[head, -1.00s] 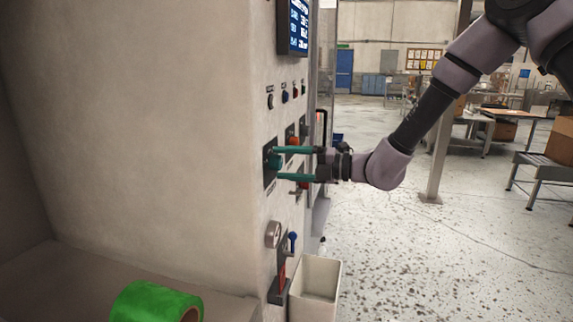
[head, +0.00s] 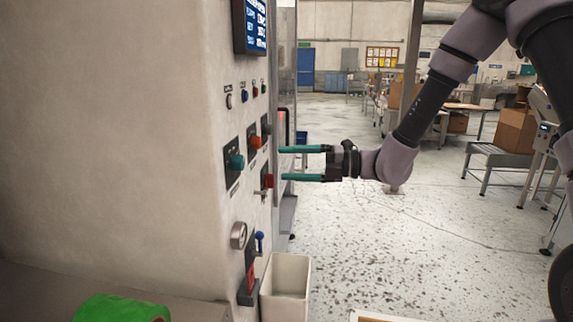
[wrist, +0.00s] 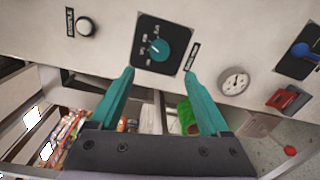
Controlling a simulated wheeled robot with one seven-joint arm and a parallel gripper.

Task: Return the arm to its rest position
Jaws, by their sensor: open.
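My gripper (head: 283,163) is open and empty, its two teal fingers pointing left toward the control panel (head: 221,205). A teal rotary knob (head: 236,161) on a black plate stands apart from the fingertips, to their left. In the wrist view my gripper (wrist: 158,78) spreads its fingers below the knob (wrist: 159,49), with nothing between them. My arm reaches in from the upper right of the head view, bent at a mauve joint.
The panel carries a display (head: 250,26), a gauge (head: 238,235) and a blue-tipped lever (head: 259,240). A white bin (head: 286,287) stands below. A green roll (head: 122,308) lies at lower left. Open floor (head: 400,260) spreads to the right.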

